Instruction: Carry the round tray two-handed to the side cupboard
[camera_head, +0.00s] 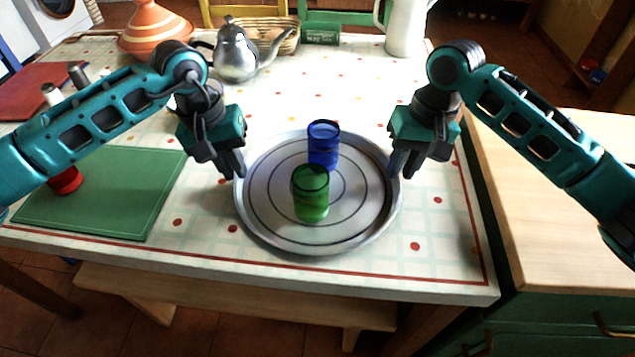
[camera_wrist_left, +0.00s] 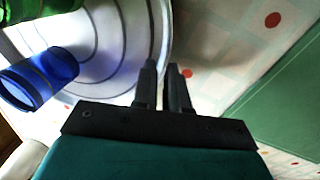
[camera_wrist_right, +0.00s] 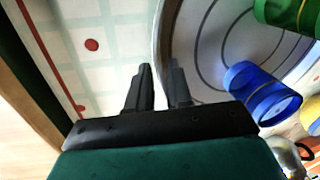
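The round grey metal tray (camera_head: 270,232) lies on the table, with dark rings on it. A blue glass (camera_head: 323,146) stands near its middle and a green glass (camera_head: 311,195) stands in front of it. My left gripper (camera_head: 236,172) is at the tray's left rim, its fingers close together with the rim at their tips in the left wrist view (camera_wrist_left: 162,75). My right gripper (camera_head: 402,170) is at the right rim. In the right wrist view (camera_wrist_right: 160,75) the rim runs between its fingers with a small gap; I cannot tell whether they press on it.
A green mat (camera_head: 100,205) with a red-based item lies left of the tray. A silver teapot (camera_head: 236,55), wicker basket (camera_head: 268,38), tagine (camera_head: 153,32) and white jug (camera_head: 405,28) stand behind. A wooden-topped green cupboard (camera_head: 560,240) is at the right.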

